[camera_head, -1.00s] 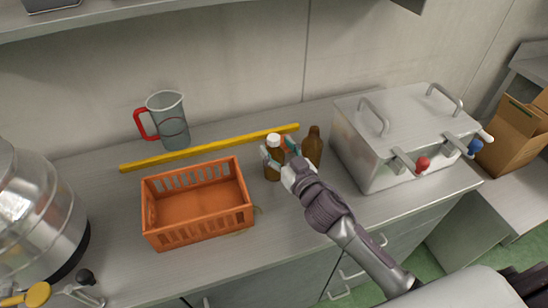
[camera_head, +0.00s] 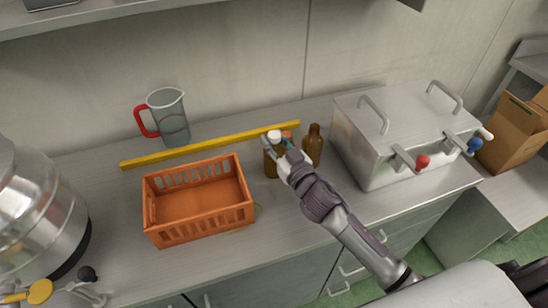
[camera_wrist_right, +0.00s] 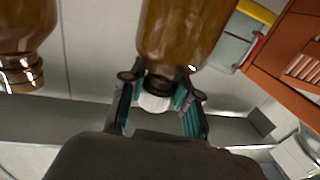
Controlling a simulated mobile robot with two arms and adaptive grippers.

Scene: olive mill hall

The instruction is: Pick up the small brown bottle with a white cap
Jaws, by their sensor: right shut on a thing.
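The small brown bottle (camera_head: 270,166) with a white cap (camera_head: 274,135) is upright on the worktop, right of the orange crate. My right gripper (camera_head: 278,146) is shut on its upper part, just below the cap. In the right wrist view, which looks upside down, the brown bottle (camera_wrist_right: 180,35) sits between the teal-padded fingers (camera_wrist_right: 160,95), with its white cap (camera_wrist_right: 155,103) showing between them. I cannot tell if its base touches the worktop. My left gripper is out of view.
A second brown bottle (camera_head: 313,147) stands close to the right of my gripper, with a steel lidded tank (camera_head: 375,150) beyond it. The orange crate (camera_head: 198,230) is on the left. A yellow bar (camera_head: 210,146) and a jug (camera_head: 170,120) are behind. The front worktop is clear.

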